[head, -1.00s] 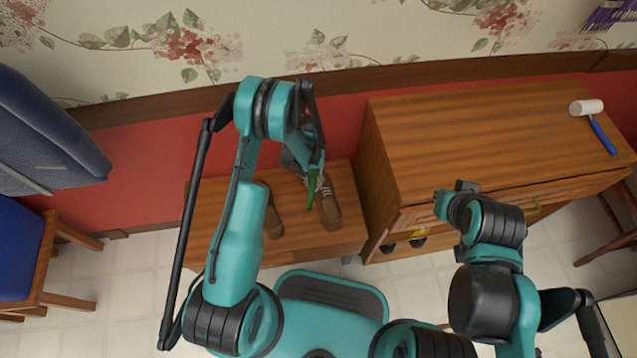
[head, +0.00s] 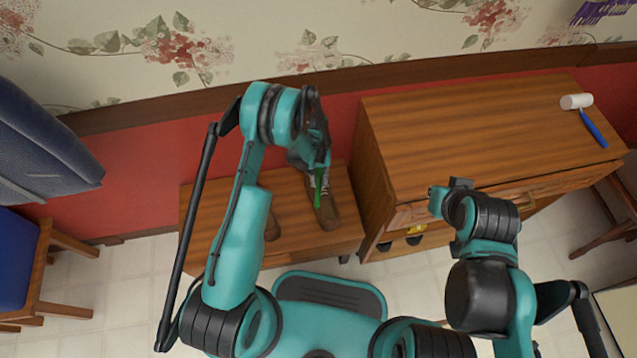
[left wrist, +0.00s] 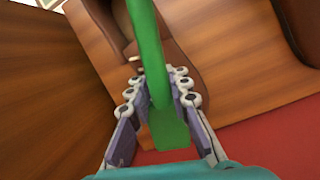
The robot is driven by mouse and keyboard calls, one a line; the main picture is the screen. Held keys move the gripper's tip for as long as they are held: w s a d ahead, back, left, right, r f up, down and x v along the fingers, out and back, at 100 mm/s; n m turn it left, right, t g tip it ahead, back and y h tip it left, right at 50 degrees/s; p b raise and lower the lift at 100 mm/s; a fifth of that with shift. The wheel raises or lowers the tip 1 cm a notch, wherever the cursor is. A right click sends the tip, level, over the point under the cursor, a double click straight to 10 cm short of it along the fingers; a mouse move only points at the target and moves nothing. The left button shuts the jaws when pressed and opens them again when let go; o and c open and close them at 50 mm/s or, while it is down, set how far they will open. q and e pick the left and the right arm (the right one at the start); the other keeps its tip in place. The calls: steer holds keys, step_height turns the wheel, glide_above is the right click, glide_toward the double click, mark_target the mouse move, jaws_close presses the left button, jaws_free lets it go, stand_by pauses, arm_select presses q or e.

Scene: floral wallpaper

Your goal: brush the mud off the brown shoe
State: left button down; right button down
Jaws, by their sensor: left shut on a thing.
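A brown shoe (head: 328,213) with pale laces lies on the right part of a low wooden bench (head: 215,212). A second brown shoe (head: 271,228) lies left of it, mostly behind my left arm. My left gripper (head: 319,172) is shut on a green-handled brush (head: 318,187) over the laced shoe. In the left wrist view the green handle (left wrist: 153,60) runs between the fingers, with brown shoe (left wrist: 186,70) behind it. Bristles, contact with the shoe and mud cannot be made out. My right gripper (head: 447,191) is near the cabinet's front; its fingers are unclear.
A wooden cabinet (head: 470,125) stands right of the bench, higher than it. A white-headed tool with a blue handle (head: 593,129) lies on its top. Dark and yellow items (head: 414,237) show in its lower opening. A blue chair (head: 20,255) stands at the left.

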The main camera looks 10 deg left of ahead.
mark_target(319, 179)
arm_select(q)
steer(key=p+v, duration=0.2)
steer(key=v, duration=0.3)
steer(key=shift+r, duration=0.45)
steer(key=shift+w, duration=0.1)
steer(key=shift+p+v, duration=0.65)
steer(key=shift+v, duration=0.9)
steer(key=s+a+r, duration=0.3)
steer(key=r, duration=0.5)
steer(key=s+a+r+m, duration=0.1)
steer(key=s+a+r, duration=0.2)
steer(key=r, duration=0.4)
steer(key=shift+s+r+y, duration=0.3)
steer(key=shift+s+r, duration=0.05)
steer(key=shift+r, duration=0.05)
